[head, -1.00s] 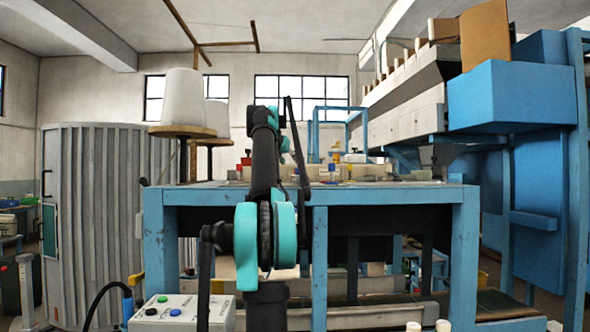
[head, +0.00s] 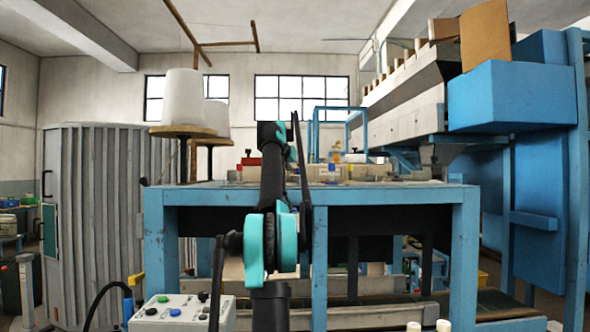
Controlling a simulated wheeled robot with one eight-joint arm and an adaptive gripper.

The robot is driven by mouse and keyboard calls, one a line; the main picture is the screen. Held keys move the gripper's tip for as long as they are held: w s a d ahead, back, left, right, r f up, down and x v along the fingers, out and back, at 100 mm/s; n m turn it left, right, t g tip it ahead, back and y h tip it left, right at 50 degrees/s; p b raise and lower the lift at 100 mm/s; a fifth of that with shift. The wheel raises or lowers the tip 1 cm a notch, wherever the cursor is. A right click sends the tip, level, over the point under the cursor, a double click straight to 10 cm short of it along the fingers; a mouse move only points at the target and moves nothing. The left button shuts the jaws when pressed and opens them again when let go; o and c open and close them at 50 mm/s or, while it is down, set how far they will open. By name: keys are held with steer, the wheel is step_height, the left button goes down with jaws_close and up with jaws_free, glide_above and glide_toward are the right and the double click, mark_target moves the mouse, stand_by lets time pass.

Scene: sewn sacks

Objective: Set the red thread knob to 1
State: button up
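A small red part (head: 251,161) shows on the far side of the blue worktable (head: 380,194), just left of my arm. It is too small to tell whether it is the red thread knob, and no dial or number can be read. My arm reaches forward and up over the table's front edge, in the middle of the head view. My gripper cannot be made out; the arm's own links hide its end.
Small yellow, blue and white items crowd the tabletop right of my arm. White thread cones (head: 182,97) stand at the left. A control box (head: 180,312) with buttons sits at the lower left. A large blue machine housing (head: 512,95) overhangs the right side.

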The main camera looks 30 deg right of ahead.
jaws_close()
steer(key=shift+w+a+m+g+h, duration=0.1)
steer(key=shift+w+m+g+h, duration=0.05)
steer(key=shift+m+g+h, duration=0.2)
steer(key=shift+m+g, duration=0.35)
steer(key=shift+o, duration=1.7)
jaws_free()
steer(key=v, duration=1.2)
steer(key=shift+f, duration=0.15)
